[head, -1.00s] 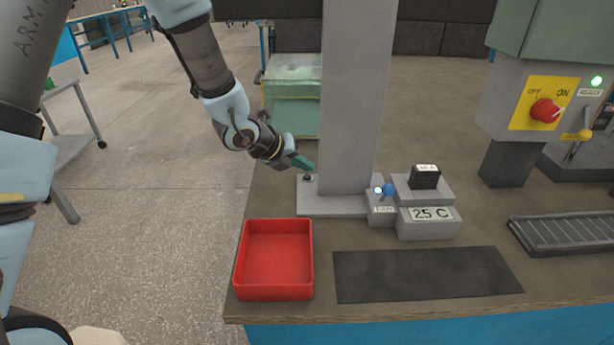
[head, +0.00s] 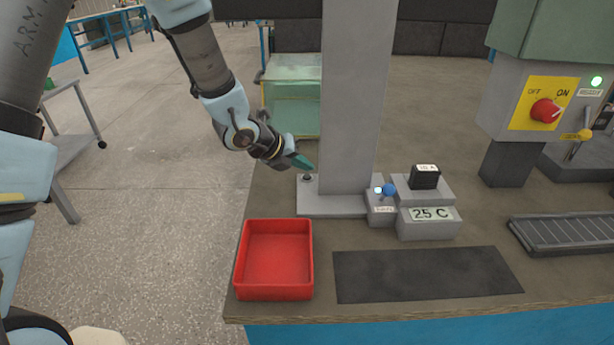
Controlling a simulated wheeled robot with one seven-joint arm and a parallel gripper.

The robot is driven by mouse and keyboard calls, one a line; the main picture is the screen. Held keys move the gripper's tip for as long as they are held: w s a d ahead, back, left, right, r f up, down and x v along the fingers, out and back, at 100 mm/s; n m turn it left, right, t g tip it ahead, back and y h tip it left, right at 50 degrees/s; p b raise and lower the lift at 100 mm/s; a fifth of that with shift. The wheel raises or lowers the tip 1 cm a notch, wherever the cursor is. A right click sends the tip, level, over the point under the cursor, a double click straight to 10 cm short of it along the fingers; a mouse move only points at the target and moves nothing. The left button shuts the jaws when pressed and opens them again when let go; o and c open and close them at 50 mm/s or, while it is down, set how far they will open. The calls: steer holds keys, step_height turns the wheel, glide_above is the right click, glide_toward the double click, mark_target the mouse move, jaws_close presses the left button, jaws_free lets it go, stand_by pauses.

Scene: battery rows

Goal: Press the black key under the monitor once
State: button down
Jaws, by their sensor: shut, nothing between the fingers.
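A small black key (head: 307,178) stands on the left part of a grey base plate (head: 335,205) at the foot of a wide grey post (head: 352,100). The post runs up out of the picture, and no monitor screen can be made out. My gripper (head: 303,163) comes in from the upper left with its teal fingers shut and empty. The fingertips point down and right, just above the key in the picture. I cannot tell whether they touch it.
A red tray (head: 273,290) and a dark mat (head: 425,275) lie in front. Right of the post are a small box with a blue knob (head: 389,190), a "25 C" display (head: 431,214) with a black block (head: 425,177) on top, and a machine with a red switch (head: 546,110).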

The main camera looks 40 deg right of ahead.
steer(key=shift+f, duration=0.15)
steer(key=shift+f+b, duration=0.3)
steer(key=shift+b, duration=0.4)
steer(key=shift+f+b, duration=0.4)
steer(key=shift+b, duration=0.1)
stand_by(0.5)
steer(key=shift+r, duration=0.2)
steer(key=shift+r+p, duration=0.45)
steer(key=shift+r, duration=0.25)
step_height(320, 180, up, 5)
steer(key=p, duration=0.3)
stand_by(0.4)
stand_by(0.6)
